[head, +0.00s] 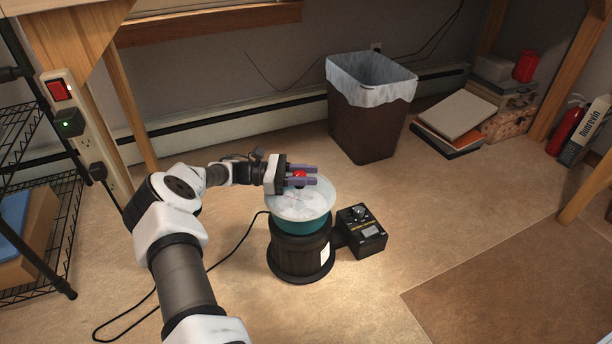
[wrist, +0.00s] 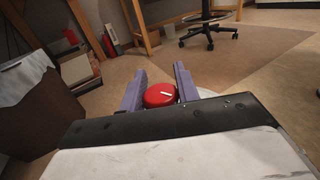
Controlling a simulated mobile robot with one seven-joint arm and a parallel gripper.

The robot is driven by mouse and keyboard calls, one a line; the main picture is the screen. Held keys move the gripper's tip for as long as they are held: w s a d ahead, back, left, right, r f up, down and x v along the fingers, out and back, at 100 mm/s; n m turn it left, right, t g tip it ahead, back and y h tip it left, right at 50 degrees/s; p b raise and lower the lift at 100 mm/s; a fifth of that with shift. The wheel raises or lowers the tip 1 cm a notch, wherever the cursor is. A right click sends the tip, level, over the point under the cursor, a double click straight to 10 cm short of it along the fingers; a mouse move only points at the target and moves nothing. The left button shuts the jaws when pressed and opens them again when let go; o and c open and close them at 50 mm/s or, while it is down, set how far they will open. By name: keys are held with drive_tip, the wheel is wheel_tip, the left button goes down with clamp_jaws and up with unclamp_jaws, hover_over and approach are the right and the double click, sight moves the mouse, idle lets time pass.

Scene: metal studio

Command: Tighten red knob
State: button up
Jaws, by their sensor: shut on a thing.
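The red knob (head: 299,175) sits at the middle of a white, shallow bowl-like top (head: 306,208) on a round dark machine with a teal band (head: 305,227). In the wrist view the red knob (wrist: 160,95) is round, with a white line on its top. My gripper (head: 316,175) reaches in from the left, its purple fingers level over the bowl. It is shut on the knob, one finger on each side. In the wrist view the fingers of my gripper (wrist: 160,84) flank the knob. The knob's underside is hidden.
A black control box (head: 361,232) with a dial is attached at the machine's right. A brown bin (head: 368,122) with a white liner stands behind. A power strip (head: 83,125) is at the left, and a black cable (head: 215,262) lies on the floor.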

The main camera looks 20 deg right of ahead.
drive_tip(key=shift+d+r, duration=0.1)
drive_tip(key=o, duration=1)
drive_tip(key=v, duration=1)
drive_tip(key=shift+v, duration=1)
